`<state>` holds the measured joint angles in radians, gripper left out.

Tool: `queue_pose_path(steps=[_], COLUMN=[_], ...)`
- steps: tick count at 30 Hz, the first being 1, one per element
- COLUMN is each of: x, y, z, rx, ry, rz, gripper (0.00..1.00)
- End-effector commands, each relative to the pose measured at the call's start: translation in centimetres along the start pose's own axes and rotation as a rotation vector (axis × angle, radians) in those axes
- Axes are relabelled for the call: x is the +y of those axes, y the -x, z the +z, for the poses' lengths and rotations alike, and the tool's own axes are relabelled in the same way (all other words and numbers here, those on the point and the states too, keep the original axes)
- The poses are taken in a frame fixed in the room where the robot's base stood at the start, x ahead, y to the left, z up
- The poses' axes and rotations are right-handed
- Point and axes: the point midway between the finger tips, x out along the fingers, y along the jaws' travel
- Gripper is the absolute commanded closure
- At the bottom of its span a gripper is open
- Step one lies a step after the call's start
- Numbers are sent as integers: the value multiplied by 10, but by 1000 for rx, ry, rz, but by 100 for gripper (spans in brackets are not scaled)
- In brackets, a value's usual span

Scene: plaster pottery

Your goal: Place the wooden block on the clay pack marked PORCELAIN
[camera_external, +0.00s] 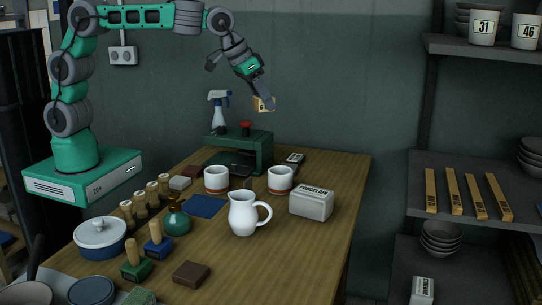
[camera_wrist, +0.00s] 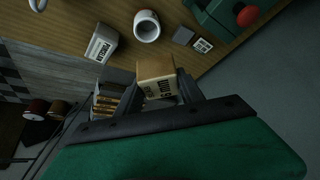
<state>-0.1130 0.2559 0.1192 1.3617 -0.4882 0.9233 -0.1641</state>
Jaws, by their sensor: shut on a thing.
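My gripper (camera_external: 266,104) is raised above the far right part of the table in the external view. It is shut on the wooden block (camera_external: 263,104), a small tan block with dark print. In the wrist view the wooden block (camera_wrist: 156,78) sits between the two fingers of the gripper (camera_wrist: 165,90). The clay pack marked PORCELAIN (camera_external: 311,205) is a white pack lying on the right side of the table, apart from and below the block. It also shows in the wrist view (camera_wrist: 102,43), with nothing seen on top.
A white pitcher (camera_external: 243,216) and two mugs (camera_external: 280,180) (camera_external: 217,180) stand left of the pack. A green press (camera_external: 240,152) with a red knob and a spray bottle (camera_external: 218,112) are at the back. Shelves (camera_external: 470,185) stand at the right. Table right of the pack is clear.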

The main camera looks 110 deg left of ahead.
Motion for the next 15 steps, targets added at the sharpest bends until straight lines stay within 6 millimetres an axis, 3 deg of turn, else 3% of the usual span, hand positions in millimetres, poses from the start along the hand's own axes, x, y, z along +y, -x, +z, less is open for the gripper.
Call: queue_pose_path(steps=[3,7,12,15], x=[38,67,95,93], y=[8,16,25,8], z=[15,28,42,51], rx=[5,10,15,12], ry=[-121,-215,-308,-308], rz=[68,120,173,170], gripper=[95,95,95,95])
